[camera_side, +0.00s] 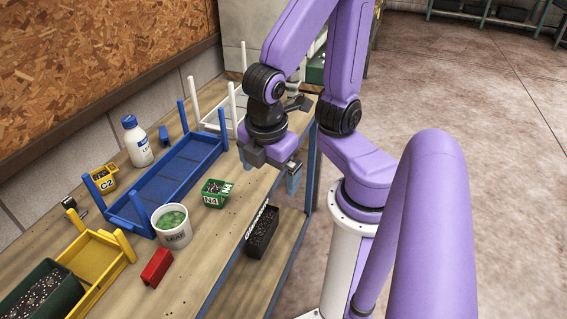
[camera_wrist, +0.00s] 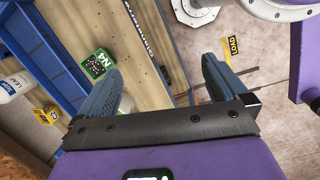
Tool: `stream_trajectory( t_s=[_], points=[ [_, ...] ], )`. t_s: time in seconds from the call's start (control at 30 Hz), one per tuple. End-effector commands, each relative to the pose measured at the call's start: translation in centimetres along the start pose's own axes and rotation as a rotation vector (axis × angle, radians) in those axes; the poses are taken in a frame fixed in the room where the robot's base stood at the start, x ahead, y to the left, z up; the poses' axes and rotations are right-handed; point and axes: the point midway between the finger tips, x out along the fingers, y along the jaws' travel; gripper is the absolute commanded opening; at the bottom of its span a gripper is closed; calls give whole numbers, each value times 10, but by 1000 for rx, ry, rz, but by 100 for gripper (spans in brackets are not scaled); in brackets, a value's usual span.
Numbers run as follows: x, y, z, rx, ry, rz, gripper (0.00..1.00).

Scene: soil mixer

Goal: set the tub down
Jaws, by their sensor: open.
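My gripper (camera_side: 291,180) is open and empty, up above the bench's front edge. Its two blue-grey fingers stand wide apart in the wrist view (camera_wrist: 162,75), with nothing between them. A small green tub marked N4 (camera_side: 214,193), with dark bits in it, stands upright on the bench, to the left of my gripper and apart from it. It also shows in the wrist view (camera_wrist: 98,66), left of the fingers. A small yellow tub marked C2 (camera_side: 102,180) stands at the back left and shows in the wrist view (camera_wrist: 46,116).
A blue tray rack (camera_side: 172,172) lies behind the N4 tub. A white LEAF bucket (camera_side: 172,228), a red block (camera_side: 156,267), a yellow rack (camera_side: 96,258) and a white bottle (camera_side: 137,142) stand further left. A black bin (camera_side: 262,232) sits on the lower shelf.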

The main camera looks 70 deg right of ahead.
Motion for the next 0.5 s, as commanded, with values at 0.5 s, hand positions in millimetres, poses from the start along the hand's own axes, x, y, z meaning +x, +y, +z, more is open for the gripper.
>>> stream_trajectory(
  t_s=[0.5],
  points=[
    [-11, -19, 20, 220, 177, -117, 100]
  ],
)
